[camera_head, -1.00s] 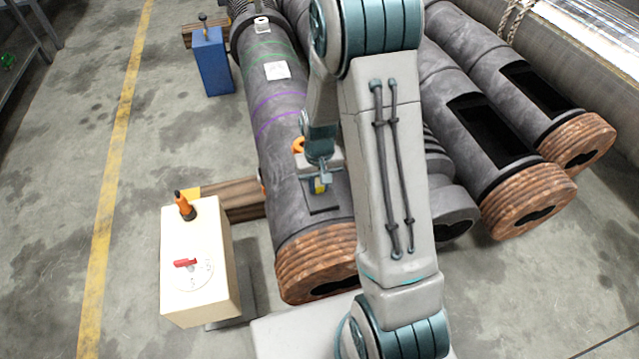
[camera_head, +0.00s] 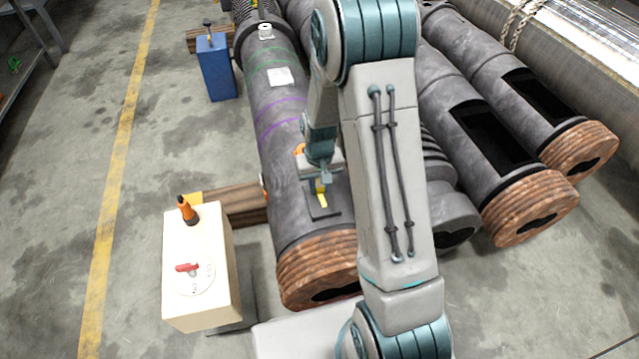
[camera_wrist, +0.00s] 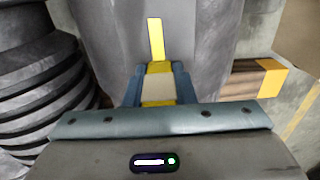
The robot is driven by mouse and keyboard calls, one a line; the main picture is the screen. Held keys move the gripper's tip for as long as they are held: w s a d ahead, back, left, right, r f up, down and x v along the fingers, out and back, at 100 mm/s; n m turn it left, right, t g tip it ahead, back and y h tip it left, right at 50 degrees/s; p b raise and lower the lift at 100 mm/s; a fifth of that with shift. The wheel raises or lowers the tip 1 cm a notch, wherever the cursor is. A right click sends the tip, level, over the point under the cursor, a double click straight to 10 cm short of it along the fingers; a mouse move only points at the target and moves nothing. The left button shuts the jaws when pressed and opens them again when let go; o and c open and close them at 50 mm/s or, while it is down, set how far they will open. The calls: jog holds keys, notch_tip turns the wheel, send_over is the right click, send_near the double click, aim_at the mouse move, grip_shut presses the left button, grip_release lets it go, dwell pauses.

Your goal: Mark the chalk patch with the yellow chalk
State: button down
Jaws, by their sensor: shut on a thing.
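My gripper (camera_head: 319,190) is shut on the yellow chalk, low over the near end of the dark barrel (camera_head: 283,205). In the wrist view the chalk (camera_wrist: 159,67), yellow with a pale middle, sits between the blue fingers (camera_wrist: 157,88). The dark chalk patch (camera_head: 330,212) lies on top of the barrel, partly hidden by my gripper. A narrow yellow strip (camera_wrist: 155,38) runs on past the chalk's end; it also shows over the patch in the head view (camera_head: 322,201). I cannot tell surely whether it is a mark or part of the chalk.
A cream box (camera_head: 200,290) with a red switch and an orange-handled tool (camera_head: 187,210) stands at the left. A blue box (camera_head: 216,72) stands farther back. Wooden beams (camera_head: 232,203) stick out under the barrel. More open-slotted barrels (camera_head: 510,200) lie at the right. The floor at left is clear.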

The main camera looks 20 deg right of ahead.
jog(key=shift+r+p, duration=3.1)
jog(key=shift+r, duration=0.95)
notch_tip(320, 180, up, 24)
jog(key=p, duration=2.5)
jog(key=shift+w, duration=0.3)
jog(key=shift+s+f, duration=0.1)
jog(key=shift+f, duration=0.05)
